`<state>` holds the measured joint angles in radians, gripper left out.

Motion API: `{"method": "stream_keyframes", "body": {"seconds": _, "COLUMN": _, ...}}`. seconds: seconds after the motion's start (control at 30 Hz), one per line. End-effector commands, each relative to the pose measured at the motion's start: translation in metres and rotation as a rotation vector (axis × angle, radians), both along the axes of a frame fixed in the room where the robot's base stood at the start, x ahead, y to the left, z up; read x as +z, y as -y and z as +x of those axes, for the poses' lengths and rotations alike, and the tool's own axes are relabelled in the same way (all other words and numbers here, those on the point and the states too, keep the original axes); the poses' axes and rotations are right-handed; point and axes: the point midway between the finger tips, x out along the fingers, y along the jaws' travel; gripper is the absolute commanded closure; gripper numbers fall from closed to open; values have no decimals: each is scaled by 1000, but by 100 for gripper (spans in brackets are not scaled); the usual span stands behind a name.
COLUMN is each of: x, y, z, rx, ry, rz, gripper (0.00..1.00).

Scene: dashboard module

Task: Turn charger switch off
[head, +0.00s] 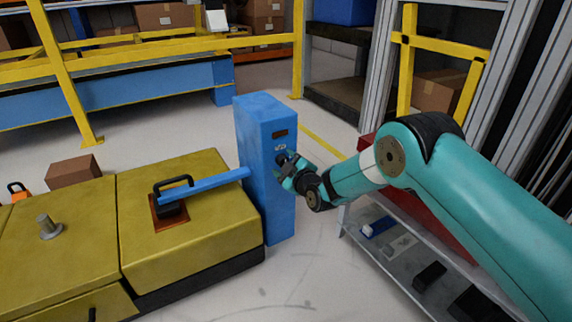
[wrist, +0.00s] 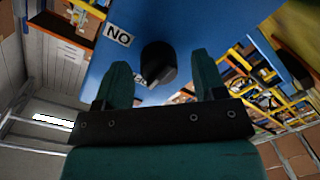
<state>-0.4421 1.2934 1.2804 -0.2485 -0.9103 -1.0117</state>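The charger is a tall blue box (head: 254,150) in the middle of the head view. Its black switch knob (wrist: 158,62) shows in the wrist view on the blue face, with a pointed part toward the lower left. A white label reading "NO" in the picture (wrist: 118,35) is to its upper left. A second label below the knob is partly hidden. My gripper (wrist: 162,66) is open, with one finger on each side of the knob and visible gaps to it. In the head view my gripper (head: 288,170) is at the charger's right face, hiding most of the knob.
A yellow machine (head: 190,235) with a blue bar (head: 205,187) reaching toward the charger stands at the left. A glass-topped shelf (head: 400,255) with small items is below my arm. Yellow railings (head: 150,50) are behind. Some floor is clear in front of the charger.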

Motion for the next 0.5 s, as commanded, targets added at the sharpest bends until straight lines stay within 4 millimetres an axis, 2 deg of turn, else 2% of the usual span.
{"method": "stream_keyframes", "body": {"seconds": 0.3, "x": 2, "y": 2, "z": -2, "rx": 0, "ry": 1, "rz": 2, "gripper": 37}}
{"method": "stream_keyframes", "body": {"seconds": 0.5, "x": 8, "y": 19, "z": -25, "rx": -2, "ry": -3, "rz": 1, "gripper": 37}}
